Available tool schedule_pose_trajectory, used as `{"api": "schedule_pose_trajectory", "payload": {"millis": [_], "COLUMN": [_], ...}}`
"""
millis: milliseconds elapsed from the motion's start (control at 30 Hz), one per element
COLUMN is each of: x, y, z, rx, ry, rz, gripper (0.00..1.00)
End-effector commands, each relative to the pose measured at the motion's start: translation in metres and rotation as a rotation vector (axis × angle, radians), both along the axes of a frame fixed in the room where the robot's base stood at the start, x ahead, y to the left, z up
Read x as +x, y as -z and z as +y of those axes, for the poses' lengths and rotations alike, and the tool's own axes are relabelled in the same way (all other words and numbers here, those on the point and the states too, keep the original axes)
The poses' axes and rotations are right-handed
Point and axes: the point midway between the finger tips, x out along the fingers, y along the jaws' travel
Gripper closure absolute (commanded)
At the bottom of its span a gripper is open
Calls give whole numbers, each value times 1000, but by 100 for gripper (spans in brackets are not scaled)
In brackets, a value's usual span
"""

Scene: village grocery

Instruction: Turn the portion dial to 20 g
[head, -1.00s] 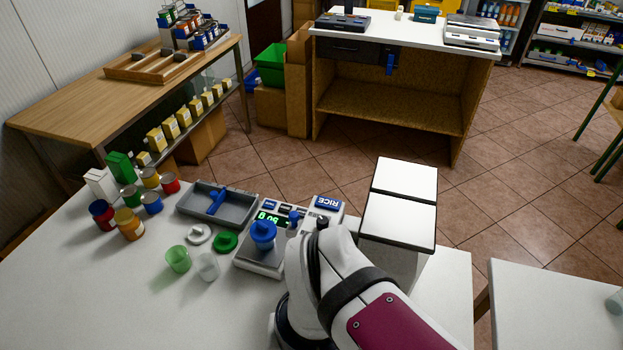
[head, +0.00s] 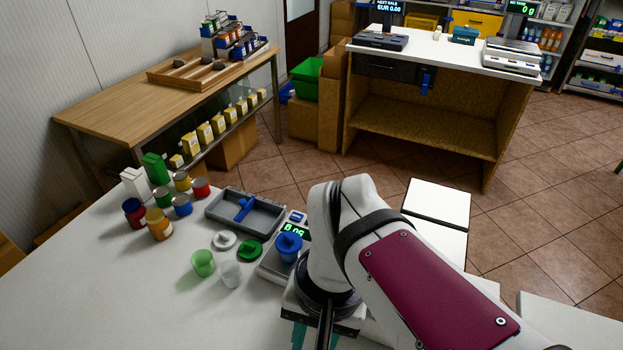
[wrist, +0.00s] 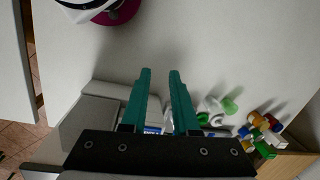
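My gripper (wrist: 160,72) shows in the wrist view with two teal fingers apart and nothing between their tips. In the head view its fingers (head: 299,335) show partly below my arm, at the table's near side. The white dispenser with two lids (head: 437,203) stands behind and right of my arm, its front hidden. My arm covers the scale's right side.
Left of the scale are a green lid (head: 249,250), a white lid (head: 224,240), a green cup (head: 203,263) and a clear cup (head: 230,274). A grey tray (head: 218,212) and several jars and cans stand behind. The table's front left is clear.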

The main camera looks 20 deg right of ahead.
Motion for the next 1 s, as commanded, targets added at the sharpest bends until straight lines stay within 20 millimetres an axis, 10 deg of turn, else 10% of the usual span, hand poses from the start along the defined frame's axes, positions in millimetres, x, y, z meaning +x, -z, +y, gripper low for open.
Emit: {"api": "schedule_pose_trajectory", "payload": {"millis": [100, 300, 533, 1000], "x": [87, 182, 199, 199], "y": [-45, -76, -63, 61], "z": [-47, -133, -156, -155], "rx": [-52, -119, -135, -135], "ry": [244, 601, 690, 686], "rz": [22, 37, 39, 37], "gripper": [48, 38, 38, 38]}}
